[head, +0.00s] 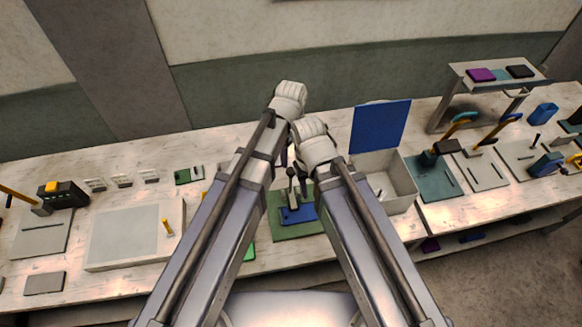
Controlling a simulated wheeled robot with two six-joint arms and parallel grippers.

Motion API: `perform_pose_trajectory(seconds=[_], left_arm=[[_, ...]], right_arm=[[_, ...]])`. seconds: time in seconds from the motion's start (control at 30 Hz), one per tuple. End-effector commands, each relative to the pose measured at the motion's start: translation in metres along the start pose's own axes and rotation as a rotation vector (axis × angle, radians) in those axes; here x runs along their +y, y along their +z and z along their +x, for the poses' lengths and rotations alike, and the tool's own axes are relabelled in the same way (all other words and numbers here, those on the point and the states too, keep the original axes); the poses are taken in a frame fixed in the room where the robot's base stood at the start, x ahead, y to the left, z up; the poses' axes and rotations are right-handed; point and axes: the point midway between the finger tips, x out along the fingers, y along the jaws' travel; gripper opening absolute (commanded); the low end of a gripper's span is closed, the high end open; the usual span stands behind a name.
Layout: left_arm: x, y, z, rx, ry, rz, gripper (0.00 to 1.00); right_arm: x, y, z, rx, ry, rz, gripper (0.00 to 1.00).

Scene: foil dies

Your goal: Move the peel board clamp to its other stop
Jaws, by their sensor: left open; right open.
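A pale board (98,255) with a grey panel lies on the left of the table. A small orange-yellow upright handle (168,228) stands at its right edge; it looks like the peel board's clamp, but the clamp's stops are too small to make out. Both my arms reach over the middle of the table, well to the right of that board. My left gripper (284,155) is mostly hidden behind my arm links, open and apart from the board. My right gripper (299,172) is also largely hidden, open, above a green mat (284,228).
The green mat holds a blue plate (298,214) with a dark-knobbed fixture. A white bin (398,190) with a raised blue lid (380,127) stands to the right. Lever presses and a small shelf (462,72) fill the far right. A yellow-topped black tool (62,194) stands at far left.

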Motion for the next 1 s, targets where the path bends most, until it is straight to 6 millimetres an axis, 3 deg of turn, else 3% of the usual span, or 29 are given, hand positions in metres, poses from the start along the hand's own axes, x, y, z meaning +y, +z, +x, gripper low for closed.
perform_pose_trajectory(seconds=[0.27, 0.73, 1.0], left_arm=[[0.000, 0.000, 0.013, 0.000, 0.000, 0.001, 0.72], [0.000, -0.001, 0.070, 0.000, 0.001, 0.002, 0.72], [0.000, -0.001, 0.079, 0.000, 0.001, 0.002, 0.72]], right_arm=[[-0.001, -0.001, 0.013, 0.001, 0.000, 0.001, 0.46], [-0.006, -0.005, 0.070, 0.003, 0.000, 0.004, 0.46], [-0.007, -0.005, 0.078, 0.003, 0.001, 0.002, 0.46]])
